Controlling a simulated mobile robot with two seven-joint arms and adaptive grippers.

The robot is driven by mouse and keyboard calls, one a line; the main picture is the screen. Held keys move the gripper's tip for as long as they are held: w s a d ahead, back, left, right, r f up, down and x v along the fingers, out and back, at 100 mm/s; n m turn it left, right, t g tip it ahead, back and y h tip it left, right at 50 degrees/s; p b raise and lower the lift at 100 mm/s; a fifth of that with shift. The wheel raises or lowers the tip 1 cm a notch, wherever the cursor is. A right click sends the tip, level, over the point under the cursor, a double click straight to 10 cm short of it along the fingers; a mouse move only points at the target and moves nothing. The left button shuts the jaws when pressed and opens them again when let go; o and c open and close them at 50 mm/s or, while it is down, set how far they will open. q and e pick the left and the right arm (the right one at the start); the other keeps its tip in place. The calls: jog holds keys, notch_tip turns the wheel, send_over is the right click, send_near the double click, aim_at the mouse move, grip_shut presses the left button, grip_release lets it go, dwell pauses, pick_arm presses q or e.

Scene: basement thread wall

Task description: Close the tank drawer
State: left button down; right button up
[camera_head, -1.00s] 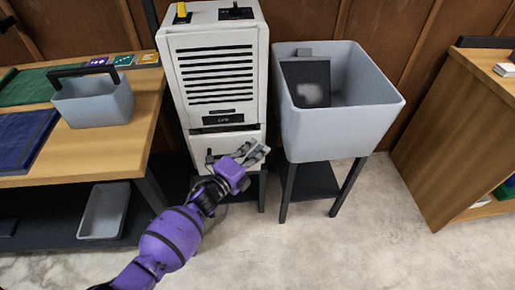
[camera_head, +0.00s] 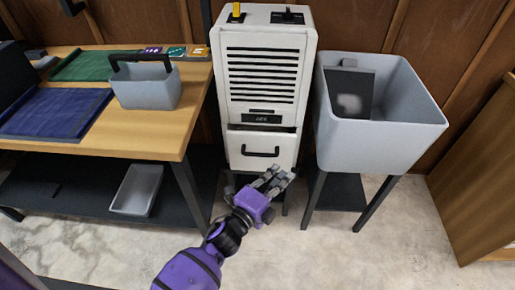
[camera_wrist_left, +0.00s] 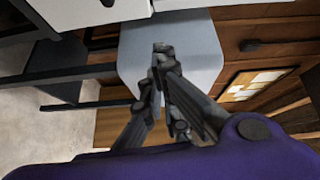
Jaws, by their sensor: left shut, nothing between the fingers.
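The tank drawer (camera_head: 259,151) is the white lower front of a tall white machine (camera_head: 262,72). It has a dark handle (camera_head: 260,153) across its front. The drawer front looks about level with the machine's face; I cannot tell whether a small gap is left. My left gripper (camera_head: 276,180) is below and in front of the drawer's lower right side, apart from the handle. It is shut and empty. In the left wrist view its fingers (camera_wrist_left: 163,50) meet in front of a pale grey surface. My right gripper is not in view.
A grey tub (camera_head: 380,133) on dark legs stands right of the machine. A wooden table (camera_head: 185,100) with a grey handled caddy (camera_head: 146,92) stands left. A grey tray (camera_head: 137,190) lies on its lower shelf. The floor in front is open.

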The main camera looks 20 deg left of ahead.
pick_arm(q)
jog(key=a+r+n+y, duration=0.2)
jog(key=a+n+y, duration=0.1)
jog(key=y, duration=0.3)
jog(key=n+g+y, duration=0.3)
jog(key=y, duration=0.1)
send_near(253, 138)
jog(key=b+x, duration=0.2)
jog(key=x, duration=0.3)
jog(key=shift+w+f, duration=0.1)
jog(key=shift+w, duration=0.05)
jog(key=shift+w+a, duration=0.15)
jog(key=shift+w, duration=0.35)
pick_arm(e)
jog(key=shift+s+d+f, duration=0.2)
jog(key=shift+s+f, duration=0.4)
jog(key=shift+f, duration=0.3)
